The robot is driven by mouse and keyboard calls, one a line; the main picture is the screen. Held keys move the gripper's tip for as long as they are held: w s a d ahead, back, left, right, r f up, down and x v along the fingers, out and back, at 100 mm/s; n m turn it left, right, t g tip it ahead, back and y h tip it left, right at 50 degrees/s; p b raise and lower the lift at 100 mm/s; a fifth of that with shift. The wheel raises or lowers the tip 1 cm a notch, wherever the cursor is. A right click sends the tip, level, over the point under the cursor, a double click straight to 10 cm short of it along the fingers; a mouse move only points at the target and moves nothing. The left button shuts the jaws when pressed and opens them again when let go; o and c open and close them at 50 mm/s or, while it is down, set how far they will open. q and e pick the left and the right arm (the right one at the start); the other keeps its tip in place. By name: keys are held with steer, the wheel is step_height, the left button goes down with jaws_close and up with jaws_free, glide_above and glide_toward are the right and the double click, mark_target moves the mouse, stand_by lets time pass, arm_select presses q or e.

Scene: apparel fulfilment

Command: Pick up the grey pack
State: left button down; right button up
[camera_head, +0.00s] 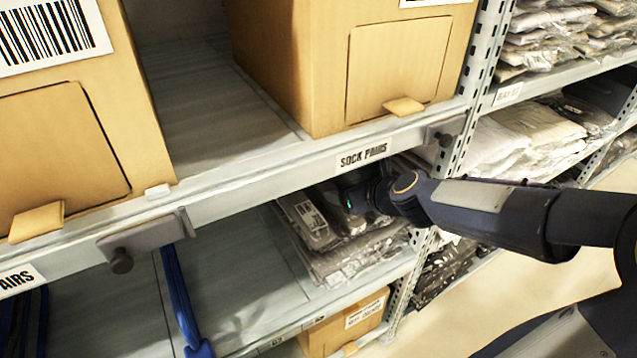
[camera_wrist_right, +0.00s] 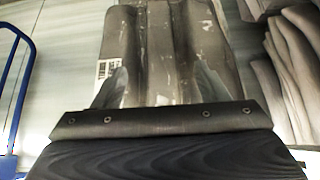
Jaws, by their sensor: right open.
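Grey packs in clear film lie stacked on the shelf below the "SOCK PAIRS" label. A grey pack with a barcode label (camera_head: 311,220) lies on top at the left of the stack. In the right wrist view a grey pack (camera_wrist_right: 158,50) with a white barcode label fills the middle, directly in front of my gripper. My right gripper (camera_head: 356,192) is open and reaches in under the shelf edge, over the stack; its fingertips are mostly hidden in the head view. I cannot tell whether it touches the pack. My left gripper is out of view.
The shelf edge (camera_head: 270,180) runs just above my right gripper. Cardboard boxes (camera_head: 345,60) stand on the upper shelf. A blue frame part (camera_head: 178,300) stands at left on the lower shelf, with bare shelf between it and the packs. A perforated upright (camera_head: 470,100) is at right.

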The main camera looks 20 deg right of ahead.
mark_target(329, 187)
steer(key=shift+w+f, duration=0.1)
steer(key=shift+w, duration=0.2)
steer(key=shift+w+a+f, duration=0.1)
steer(key=shift+w+f, duration=0.1)
steer(key=shift+w, duration=0.15)
steer(key=b+x, duration=0.2)
steer(key=x, duration=0.1)
steer(key=b+x, duration=0.2)
steer(key=x, duration=0.1)
steer(key=shift+f, duration=0.4)
steer(key=shift+w+f, duration=0.1)
steer(key=shift+w, duration=0.1)
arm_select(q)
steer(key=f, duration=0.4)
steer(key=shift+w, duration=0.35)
arm_select(e)
steer(key=c, duration=1.3)
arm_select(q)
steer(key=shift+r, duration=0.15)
